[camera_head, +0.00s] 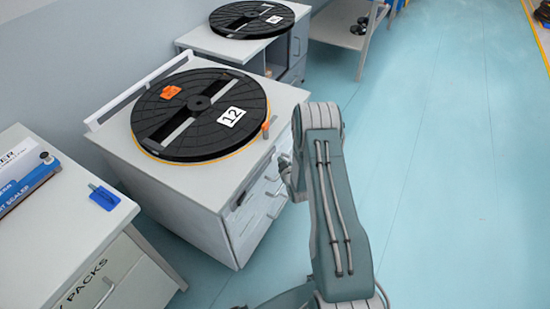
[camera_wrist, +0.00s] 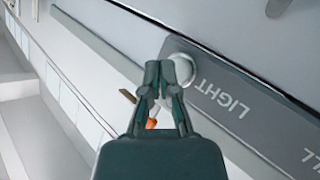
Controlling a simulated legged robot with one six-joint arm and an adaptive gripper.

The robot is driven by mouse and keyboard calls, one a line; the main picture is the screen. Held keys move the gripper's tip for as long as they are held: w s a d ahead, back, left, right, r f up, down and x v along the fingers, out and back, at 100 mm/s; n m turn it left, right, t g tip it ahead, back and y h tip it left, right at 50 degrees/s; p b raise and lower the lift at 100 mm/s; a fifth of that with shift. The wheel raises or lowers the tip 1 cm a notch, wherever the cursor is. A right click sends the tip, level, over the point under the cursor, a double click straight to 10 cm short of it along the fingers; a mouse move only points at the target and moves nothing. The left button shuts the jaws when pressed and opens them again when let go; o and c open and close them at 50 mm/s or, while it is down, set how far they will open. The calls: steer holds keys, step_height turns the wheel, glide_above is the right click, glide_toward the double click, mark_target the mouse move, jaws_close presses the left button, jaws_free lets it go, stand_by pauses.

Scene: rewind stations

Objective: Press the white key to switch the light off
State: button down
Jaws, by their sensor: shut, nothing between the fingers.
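In the wrist view a round white key (camera_wrist: 184,67) sits at the upper end of a grey panel (camera_wrist: 222,98) lettered LIGHT. My gripper (camera_wrist: 165,70) is shut and empty. Its fingertips overlap the lower left of the key, and I cannot tell whether they touch it. In the head view my arm reaches down in front of the drawer cabinet (camera_head: 275,105). My gripper's fingertips, the white key and its panel cannot be made out there.
A black reel (camera_head: 200,138) marked 12 lies on the cabinet top. Another reel (camera_head: 252,19) lies on a cabinet behind. A blue item (camera_head: 104,198) is on the left cabinet. An orange-ended piece (camera_wrist: 151,123) shows behind my fingers. Floor (camera_head: 450,170) at right is clear.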

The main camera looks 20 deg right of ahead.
steer(key=s+d, duration=0.1)
steer(key=s, duration=0.1)
steer(key=s+d, duration=0.2)
steer(key=shift+s+d, duration=0.15)
steer(key=shift+d, duration=0.05)
stand_by(0.5)
steer(key=s+a+r+m+g, duration=0.15)
steer(key=a+r, duration=0.25)
steer(key=r, duration=1.1)
steer(key=s+a+r+m+g, duration=0.1)
steer(key=a+r+g, duration=0.25)
steer(key=r, duration=1.15)
steer(key=s+a+r+g, duration=0.1)
steer(key=s+a+r, duration=0.2)
steer(key=s, duration=0.6)
steer(key=s+a+r+m+g, duration=0.1)
steer(key=s+a+r, duration=0.3)
steer(key=s, duration=0.6)
steer(key=s+a+r+m+g+y, duration=0.1)
steer(key=s+a+r, duration=0.3)
steer(key=s, duration=0.6)
steer(key=shift+a+r+g, duration=0.15)
steer(key=shift+r+g, duration=0.35)
steer(key=shift+r, duration=0.05)
